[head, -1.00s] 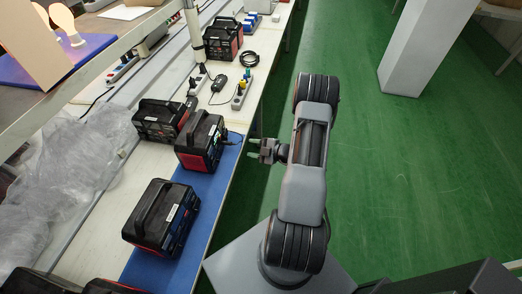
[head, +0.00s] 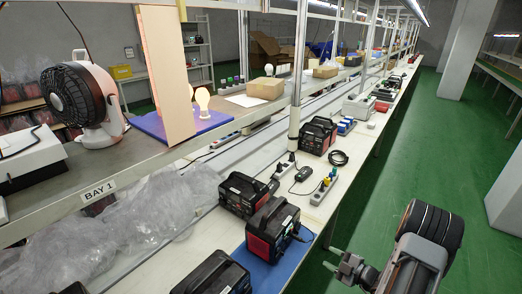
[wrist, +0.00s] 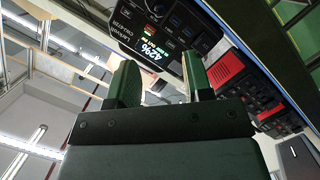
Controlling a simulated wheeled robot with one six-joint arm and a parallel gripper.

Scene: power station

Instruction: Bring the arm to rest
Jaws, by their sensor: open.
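My gripper (head: 333,258) is at the lower right of the head view, out over the green floor beside the bench's edge. Its two fingers are apart with nothing between them; they also show in the wrist view (wrist: 160,78).
Clear plastic wrap (head: 130,215) lies at left. A fan (head: 82,98) stands on the shelf. Green floor (head: 420,150) is open at right.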

